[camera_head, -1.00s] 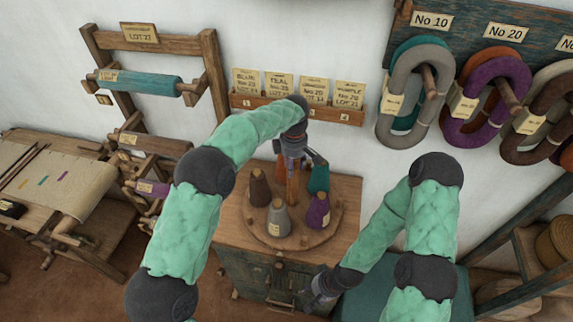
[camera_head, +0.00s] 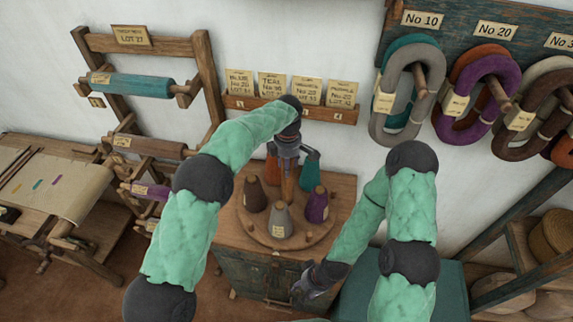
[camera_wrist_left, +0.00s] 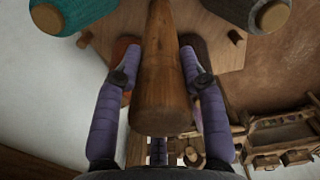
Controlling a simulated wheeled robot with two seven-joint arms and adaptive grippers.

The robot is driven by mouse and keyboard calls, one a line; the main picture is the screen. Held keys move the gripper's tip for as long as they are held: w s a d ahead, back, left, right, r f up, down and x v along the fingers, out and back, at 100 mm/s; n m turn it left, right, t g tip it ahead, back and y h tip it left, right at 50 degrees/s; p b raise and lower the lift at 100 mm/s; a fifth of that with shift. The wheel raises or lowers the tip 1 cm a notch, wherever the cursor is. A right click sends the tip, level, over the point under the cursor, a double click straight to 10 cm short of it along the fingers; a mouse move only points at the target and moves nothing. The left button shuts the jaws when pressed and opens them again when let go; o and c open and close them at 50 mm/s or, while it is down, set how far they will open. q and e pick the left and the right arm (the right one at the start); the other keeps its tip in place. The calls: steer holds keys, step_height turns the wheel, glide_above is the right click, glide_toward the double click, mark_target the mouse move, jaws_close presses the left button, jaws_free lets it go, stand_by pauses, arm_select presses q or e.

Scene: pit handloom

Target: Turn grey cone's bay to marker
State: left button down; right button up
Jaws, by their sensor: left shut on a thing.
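The grey cone (camera_head: 279,222) stands at the front of the round wooden turntable (camera_head: 292,243). The brown cone (camera_head: 254,195) is on the left, the purple cone (camera_head: 317,206) on the right, the teal cone (camera_head: 310,177) and orange cone (camera_head: 272,172) at the back. My left gripper (camera_head: 288,172) is shut on the upright wooden post (camera_head: 288,187) at the centre; the left wrist view shows the post (camera_wrist_left: 158,75) between its two fingers. My right gripper (camera_head: 313,283) is low by the cabinet's front right; its fingers are unclear. I cannot pick out the marker.
The turntable sits on a wooden cabinet (camera_head: 240,268). A card rack (camera_head: 290,108) is on the wall behind. Yarn hanks (camera_head: 404,95) hang at the right. A loom (camera_head: 60,190) and a roller frame (camera_head: 205,80) stand at the left.

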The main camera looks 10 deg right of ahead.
arm_select(q)
steer(key=c, duration=0.7)
jaws_free()
step_height(320, 180, up, 12)
steer(key=shift+f, duration=0.1)
